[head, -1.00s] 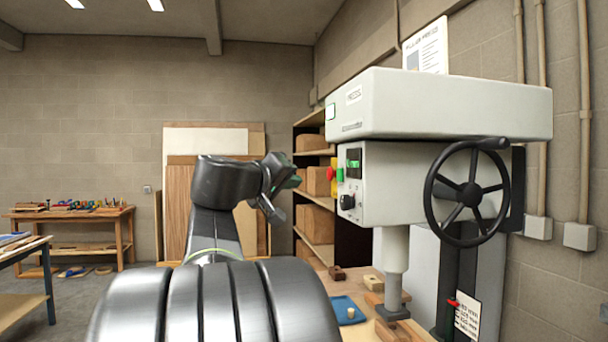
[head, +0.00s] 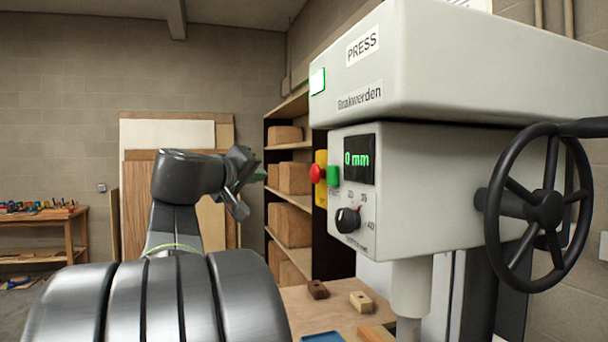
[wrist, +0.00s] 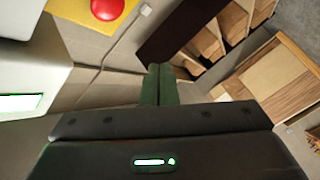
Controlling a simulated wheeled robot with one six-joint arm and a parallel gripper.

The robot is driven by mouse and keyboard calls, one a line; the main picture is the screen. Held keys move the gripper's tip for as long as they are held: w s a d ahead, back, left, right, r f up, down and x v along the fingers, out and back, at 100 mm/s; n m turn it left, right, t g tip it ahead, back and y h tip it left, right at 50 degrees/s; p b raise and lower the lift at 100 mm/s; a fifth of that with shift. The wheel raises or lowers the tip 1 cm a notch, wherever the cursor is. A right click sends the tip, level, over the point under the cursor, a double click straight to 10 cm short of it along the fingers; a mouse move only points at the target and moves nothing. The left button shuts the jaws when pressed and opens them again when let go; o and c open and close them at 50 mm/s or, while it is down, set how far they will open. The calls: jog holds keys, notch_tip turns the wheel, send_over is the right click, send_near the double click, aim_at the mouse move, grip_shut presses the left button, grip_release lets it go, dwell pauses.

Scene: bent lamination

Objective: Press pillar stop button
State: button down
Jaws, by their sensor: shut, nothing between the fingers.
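The red stop button (head: 316,173) sits on a yellow plate (head: 321,196) at the left side of the grey press head. It also shows in the wrist view (wrist: 107,8), at the top edge, with the yellow plate around it. My gripper (head: 260,174) is to the left of the button in the head view, with a gap between them. In the wrist view my gripper's two dark green fingers (wrist: 160,70) are together and empty, and the button is up and left of their tips. Nothing touches the button.
The press (head: 430,80) has a green button (head: 333,174), a "0 mm" display (head: 359,159), a black knob (head: 347,220) and a large black handwheel (head: 540,207). A shelf with boxes (head: 290,178) stands behind my gripper. Wooden blocks (head: 361,301) lie on the table below.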

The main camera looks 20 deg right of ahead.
jog(key=shift+d, duration=0.1)
jog(key=p, duration=0.1)
send_near(310, 174)
jog(key=shift+w+d+f, duration=0.1)
jog(key=shift+w+d, duration=0.3)
jog(key=shift+w, duration=0.4)
jog(key=shift+w+d+f, duration=0.1)
jog(key=shift+w+d, duration=0.35)
jog(key=shift+w, duration=0.3)
jog(key=shift+w+d, duration=0.4)
jog(key=shift+w, duration=0.4)
dwell(0.3)
jog(key=shift+d, duration=0.45)
jog(key=shift+d, duration=0.5)
dwell(0.7)
jog(key=shift+a, duration=0.1)
jog(key=shift+a+b, duration=0.55)
jog(key=shift+a, duration=0.25)
